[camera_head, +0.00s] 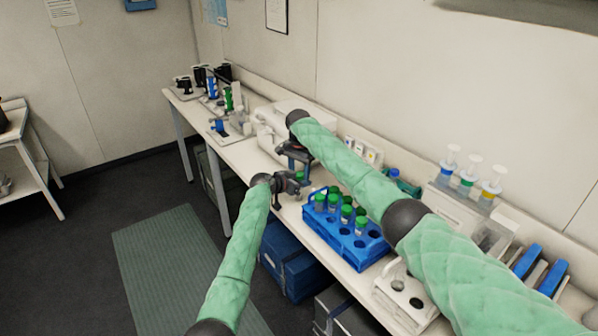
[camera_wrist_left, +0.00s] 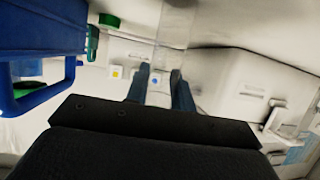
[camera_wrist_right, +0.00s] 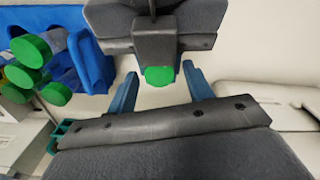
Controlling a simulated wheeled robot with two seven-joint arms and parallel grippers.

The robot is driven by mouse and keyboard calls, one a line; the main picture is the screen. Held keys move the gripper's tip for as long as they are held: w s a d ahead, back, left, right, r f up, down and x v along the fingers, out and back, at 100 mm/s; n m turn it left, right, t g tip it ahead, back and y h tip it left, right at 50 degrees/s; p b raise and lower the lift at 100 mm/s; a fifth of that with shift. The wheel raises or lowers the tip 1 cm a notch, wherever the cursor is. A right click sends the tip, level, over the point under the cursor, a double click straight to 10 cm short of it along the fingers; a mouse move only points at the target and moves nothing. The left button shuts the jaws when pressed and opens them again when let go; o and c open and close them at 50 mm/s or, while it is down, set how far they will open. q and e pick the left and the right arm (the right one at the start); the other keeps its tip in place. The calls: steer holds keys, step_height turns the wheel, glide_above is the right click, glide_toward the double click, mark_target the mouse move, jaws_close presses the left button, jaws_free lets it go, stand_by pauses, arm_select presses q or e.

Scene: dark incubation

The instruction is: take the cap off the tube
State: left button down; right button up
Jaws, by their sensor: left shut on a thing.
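My left gripper (camera_head: 298,187) is shut on a clear tube (camera_wrist_left: 176,24), which stands out between its fingers in the left wrist view. A green cap (camera_wrist_right: 159,76) shows in the right wrist view, just past the dark body of my left gripper. The cap also shows in the head view (camera_head: 299,175). My right gripper (camera_wrist_right: 160,86) is above the left one. Its blue fingers are spread, one on each side of the cap, with a gap on both sides. In the head view my right gripper (camera_head: 292,154) is partly hidden by its arm.
A blue rack (camera_head: 318,223) with several green-capped tubes (camera_wrist_right: 30,51) stands on the bench beside the grippers. A white machine (camera_head: 272,124) stands behind them. Pump bottles (camera_head: 467,176) are at the right. Black and blue items (camera_head: 213,84) are at the far bench end.

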steer(key=shift+r, duration=2.2)
steer(key=shift+c, duration=0.3)
steer(key=shift+w+r, duration=0.15)
steer(key=shift+r, duration=0.35)
steer(key=w+d+r+t+h, duration=0.1)
steer(key=w+d+r+h, duration=0.1)
steer(key=d+r, duration=0.3)
steer(key=shift+m+g+y, duration=0.5)
steer(key=shift+m+y, duration=0.1)
steer(key=shift+m, duration=0.2)
steer(key=a, duration=0.1)
steer(key=s+a+f, duration=0.2)
steer(key=a, duration=0.1)
steer(key=shift+f, duration=0.2)
steer(key=shift+s+a+m+y, duration=0.2)
steer(key=shift+a+m+y, duration=0.1)
steer(key=shift+a+m, duration=0.2)
steer(key=shift+f+m, duration=0.1)
steer(key=shift+m, duration=0.3)
steer(key=shift+f, duration=3.95)
